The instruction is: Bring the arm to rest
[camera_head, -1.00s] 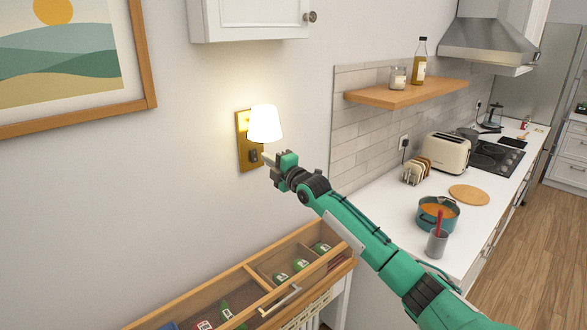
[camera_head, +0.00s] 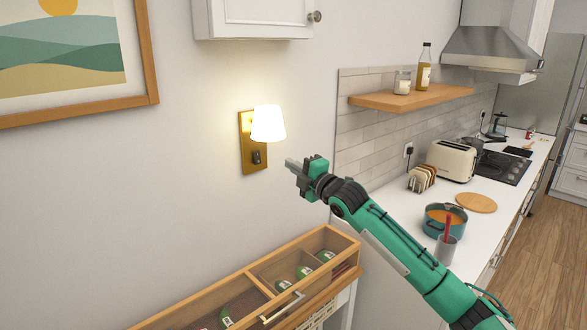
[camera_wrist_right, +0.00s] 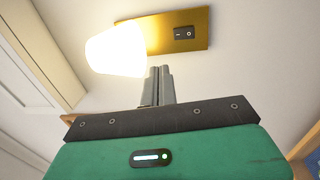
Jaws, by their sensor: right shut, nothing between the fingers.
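My right arm reaches in from the lower right, with its right gripper (camera_head: 291,164) in front of the wall, to the right of and a little below the wall lamp. The gripper is shut and empty, and its fingers also show closed together in the right wrist view (camera_wrist_right: 158,84). The lit wall lamp (camera_head: 268,123) has a white shade on a brass plate (camera_head: 246,150) with a dark switch (camera_head: 257,157). In the right wrist view the lamp shade (camera_wrist_right: 115,52) and the switch (camera_wrist_right: 184,33) lie beyond the fingers, apart from them. My left gripper is not in view.
A wooden drawer unit (camera_head: 340,243) with several items stands below. A counter to the right holds a teal pot (camera_head: 432,219), a utensil cup (camera_head: 445,249), a toaster (camera_head: 451,159) and a round board (camera_head: 476,203). A wooden shelf (camera_head: 410,98) and white cabinet (camera_head: 258,20) hang above.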

